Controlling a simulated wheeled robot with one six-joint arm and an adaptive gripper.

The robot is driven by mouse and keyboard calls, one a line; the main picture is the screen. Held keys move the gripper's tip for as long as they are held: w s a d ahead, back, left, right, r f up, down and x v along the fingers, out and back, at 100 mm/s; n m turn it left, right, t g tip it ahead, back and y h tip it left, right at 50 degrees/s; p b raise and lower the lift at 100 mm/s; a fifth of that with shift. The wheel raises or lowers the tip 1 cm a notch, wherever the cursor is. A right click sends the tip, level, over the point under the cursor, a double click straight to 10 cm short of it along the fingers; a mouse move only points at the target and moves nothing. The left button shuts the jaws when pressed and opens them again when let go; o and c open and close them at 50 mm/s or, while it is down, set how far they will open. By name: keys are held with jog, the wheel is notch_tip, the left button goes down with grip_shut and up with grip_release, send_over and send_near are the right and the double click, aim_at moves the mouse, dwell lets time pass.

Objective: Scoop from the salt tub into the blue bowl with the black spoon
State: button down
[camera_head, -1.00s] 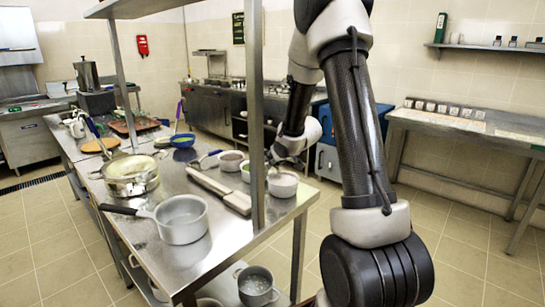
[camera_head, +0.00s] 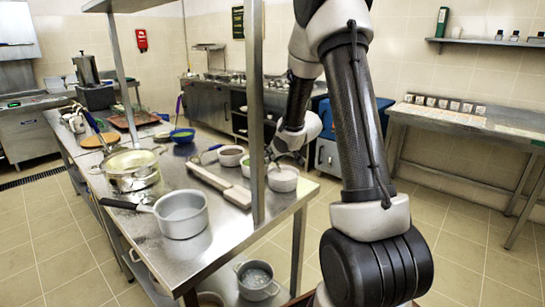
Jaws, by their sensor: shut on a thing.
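A white tub (camera_head: 283,182) with pale contents stands at the table's right edge and looks like the salt tub. My gripper (camera_head: 273,157) is just above and behind this tub, partly hidden by the steel post. It is shut on a thin thing, apparently the black spoon, which is too small and covered to make out clearly. I cannot tell whether the spoon's tip touches the salt.
Two more tubs, one with brownish contents (camera_head: 231,155) and one with green (camera_head: 246,167), stand beside the salt tub. A long flat steel-and-white object (camera_head: 215,184) lies nearby. A saucepan (camera_head: 181,214) stands in front. The upright post (camera_head: 256,110) rises between the pan and my gripper.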

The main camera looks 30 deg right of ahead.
jog(key=shift+s, duration=0.15)
jog(key=shift+s, duration=0.45)
dwell(0.5)
